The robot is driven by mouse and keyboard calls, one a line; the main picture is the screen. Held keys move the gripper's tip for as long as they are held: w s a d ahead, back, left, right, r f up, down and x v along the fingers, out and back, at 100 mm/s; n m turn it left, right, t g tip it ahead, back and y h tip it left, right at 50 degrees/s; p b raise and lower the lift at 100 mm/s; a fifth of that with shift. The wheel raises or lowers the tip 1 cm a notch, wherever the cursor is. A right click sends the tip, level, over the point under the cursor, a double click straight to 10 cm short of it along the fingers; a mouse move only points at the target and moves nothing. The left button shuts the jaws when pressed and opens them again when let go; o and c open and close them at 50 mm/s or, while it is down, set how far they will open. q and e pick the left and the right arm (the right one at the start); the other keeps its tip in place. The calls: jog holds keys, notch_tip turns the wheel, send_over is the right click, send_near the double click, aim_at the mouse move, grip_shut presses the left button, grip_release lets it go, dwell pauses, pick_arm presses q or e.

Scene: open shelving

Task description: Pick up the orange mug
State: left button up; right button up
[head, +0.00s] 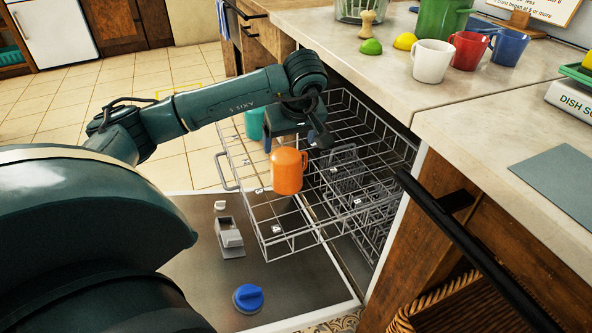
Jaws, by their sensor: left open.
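The orange mug (287,173) is at the dishwasher's pulled-out wire rack (268,238), near the rack's left part. Its handle shows at its upper right. My left gripper (294,139) is open, just above and behind the mug in the picture, with its fingers pointing down. I cannot tell whether a finger touches the mug or whether the mug's top edge lies between them. My right gripper is not in view.
A teal cup (255,123) is behind the mug, partly hidden by my left arm. The open dishwasher door (290,290) lies below, with a blue cap (248,297) on it. White (432,61), red (468,51) and blue (508,46) mugs stand on the counter (395,88).

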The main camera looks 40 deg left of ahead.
aim_at(287, 157)
pick_arm(q)
jog(key=b+x, duration=0.1)
jog(key=x, duration=0.5)
jog(key=shift+s+f+b, duration=0.1)
jog(key=shift+f+b, duration=0.2)
jog(key=shift+b, duration=0.1)
jog(key=b+x, duration=0.2)
jog(key=x, duration=0.2)
jog(key=shift+f+b, duration=0.3)
jog(key=shift+f, duration=0.35)
jog(key=shift+r, duration=0.1)
jog(key=c, duration=0.9)
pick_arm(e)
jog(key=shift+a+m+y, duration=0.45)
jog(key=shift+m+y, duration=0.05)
pick_arm(q)
jog(key=shift+c, duration=0.2)
